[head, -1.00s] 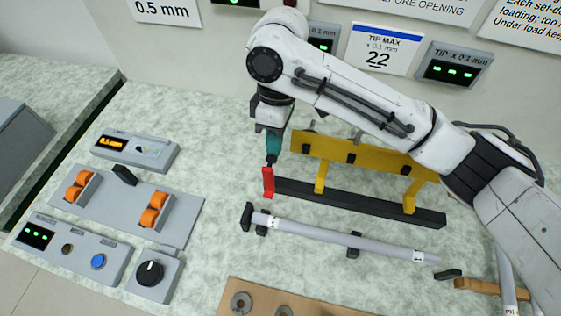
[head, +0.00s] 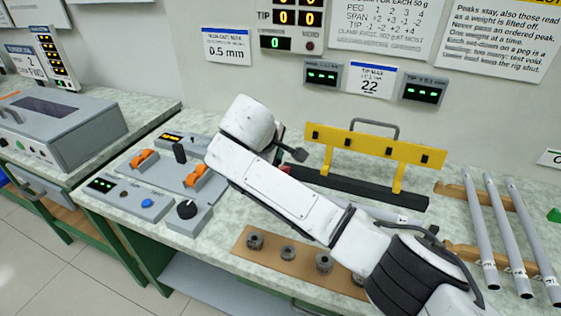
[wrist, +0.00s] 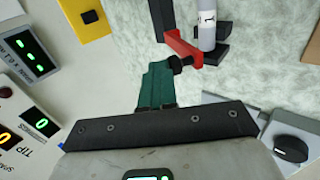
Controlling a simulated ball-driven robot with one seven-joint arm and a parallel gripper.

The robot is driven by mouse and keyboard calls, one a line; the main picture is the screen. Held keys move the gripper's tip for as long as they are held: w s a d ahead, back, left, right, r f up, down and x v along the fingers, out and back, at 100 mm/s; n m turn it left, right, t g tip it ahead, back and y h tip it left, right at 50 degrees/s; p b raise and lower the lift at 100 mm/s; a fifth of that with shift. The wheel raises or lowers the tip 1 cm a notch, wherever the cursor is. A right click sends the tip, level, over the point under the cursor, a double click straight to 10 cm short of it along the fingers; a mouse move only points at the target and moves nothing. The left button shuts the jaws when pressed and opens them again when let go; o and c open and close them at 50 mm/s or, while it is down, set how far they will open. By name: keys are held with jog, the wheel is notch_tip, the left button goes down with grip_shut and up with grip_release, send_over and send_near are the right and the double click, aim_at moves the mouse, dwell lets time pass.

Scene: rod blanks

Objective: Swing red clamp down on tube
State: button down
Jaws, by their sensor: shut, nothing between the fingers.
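The red clamp (wrist: 184,48) shows in the wrist view at the end of a black bar (wrist: 162,14). It runs slantwise toward the near end of the grey-white tube (wrist: 207,32) and has a dark knob (wrist: 181,64) on its side. I cannot tell whether the clamp touches the tube. My gripper (wrist: 157,68), with teal fingers, is shut and empty, its tips close beside the knob; contact is unclear. In the head view my arm hides the gripper and most of the clamp; only part of the tube (head: 392,212) shows.
A yellow rail (head: 375,150) stands behind the black bar (head: 370,190). A brown board with weights (head: 288,253) lies in front. Spare tubes (head: 481,230) rest on wooden supports at the right. Control boxes with a black dial (head: 187,209) stand at the left.

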jog(key=s+f+t, duration=0.1)
jog(key=s+a+f+t+h, duration=0.1)
jog(key=shift+s+t, duration=0.3)
jog(key=shift+r+p, duration=0.55)
jog(key=shift+r, duration=0.25)
